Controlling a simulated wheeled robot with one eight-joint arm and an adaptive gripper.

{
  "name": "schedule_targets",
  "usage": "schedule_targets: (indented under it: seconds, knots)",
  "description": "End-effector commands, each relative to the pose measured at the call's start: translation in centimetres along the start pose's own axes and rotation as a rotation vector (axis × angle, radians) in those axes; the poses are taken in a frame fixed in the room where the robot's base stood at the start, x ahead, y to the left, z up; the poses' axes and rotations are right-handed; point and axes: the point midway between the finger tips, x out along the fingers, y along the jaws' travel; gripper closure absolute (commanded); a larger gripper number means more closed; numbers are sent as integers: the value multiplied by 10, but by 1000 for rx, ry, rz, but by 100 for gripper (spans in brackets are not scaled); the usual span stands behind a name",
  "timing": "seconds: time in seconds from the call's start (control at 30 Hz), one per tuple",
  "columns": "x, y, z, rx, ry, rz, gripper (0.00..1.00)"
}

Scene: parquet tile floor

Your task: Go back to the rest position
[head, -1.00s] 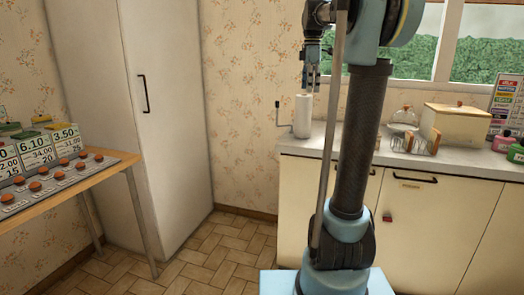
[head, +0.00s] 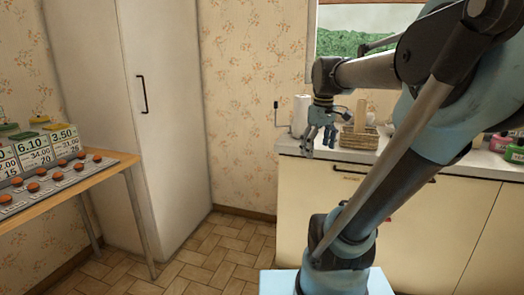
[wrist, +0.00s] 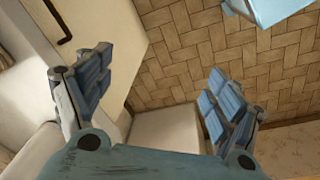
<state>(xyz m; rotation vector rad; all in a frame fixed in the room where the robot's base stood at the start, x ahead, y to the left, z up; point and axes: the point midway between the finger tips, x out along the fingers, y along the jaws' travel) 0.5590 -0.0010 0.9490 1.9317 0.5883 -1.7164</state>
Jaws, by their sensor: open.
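My gripper (head: 320,138) hangs at the front edge of the counter, below my raised forearm, in the head view. In the wrist view my gripper (wrist: 155,95) shows two blue-padded fingers spread wide with nothing between them. Below it lie the parquet floor (wrist: 190,60) and pale cabinet surfaces. My arm hides part of the counter and the window.
The counter (head: 440,162) carries a white paper roll (head: 301,115), a wooden rack (head: 359,138) and coloured bottles (head: 514,150) at right. A tall white cabinet (head: 165,120) stands left of centre. A wooden table (head: 95,175) with a button panel is at left. The floor between is clear.

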Motion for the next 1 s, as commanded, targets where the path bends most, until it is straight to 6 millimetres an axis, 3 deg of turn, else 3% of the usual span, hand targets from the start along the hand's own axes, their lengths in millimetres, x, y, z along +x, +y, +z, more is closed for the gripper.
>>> schedule_targets:
  seconds: [0.3,0.5,0.7,1.0]
  knots:
    - [94,-56,71,362,39,21,15]
    - [145,-81,103,548,62,26,15]
    - [168,-92,116,634,73,27,15]
    - [169,-92,117,641,74,27,15]
